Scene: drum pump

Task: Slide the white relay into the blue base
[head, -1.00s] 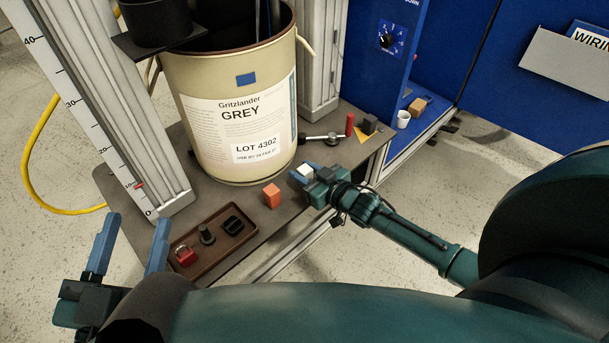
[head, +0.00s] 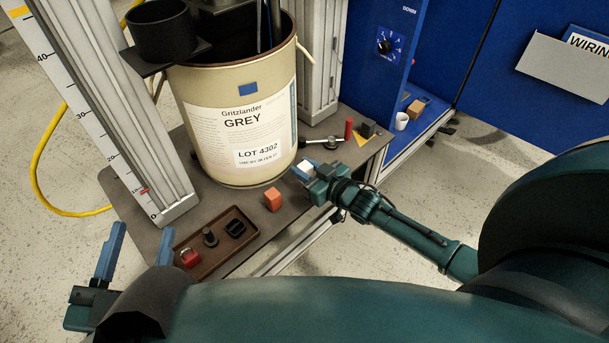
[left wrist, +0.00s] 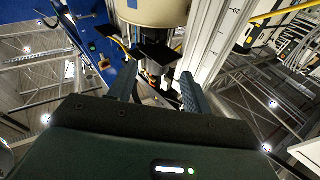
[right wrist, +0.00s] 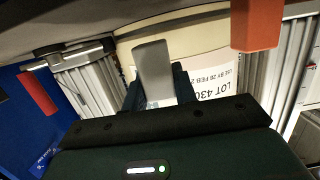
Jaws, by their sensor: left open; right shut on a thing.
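The white relay (head: 306,169) is a small pale block between the blue fingertips of my right gripper (head: 303,171), which is shut on it. It is held near the right front edge of the bench, in front of the drum. In the right wrist view the relay (right wrist: 153,70) stands out between the fingers as a grey-white block. My left gripper (head: 139,230) is open and empty at the lower left, beside the bench's front left corner. The left wrist view also shows its fingers apart (left wrist: 155,88). I cannot make out the blue base in any view.
A cream drum (head: 240,110) stands on the bench. An orange block (head: 272,199) sits in front of it. A brown tray (head: 220,258) holds a red item and black parts. A blue cabinet (head: 375,90) with a knob stands at the right. A ruled column (head: 120,120) rises at left.

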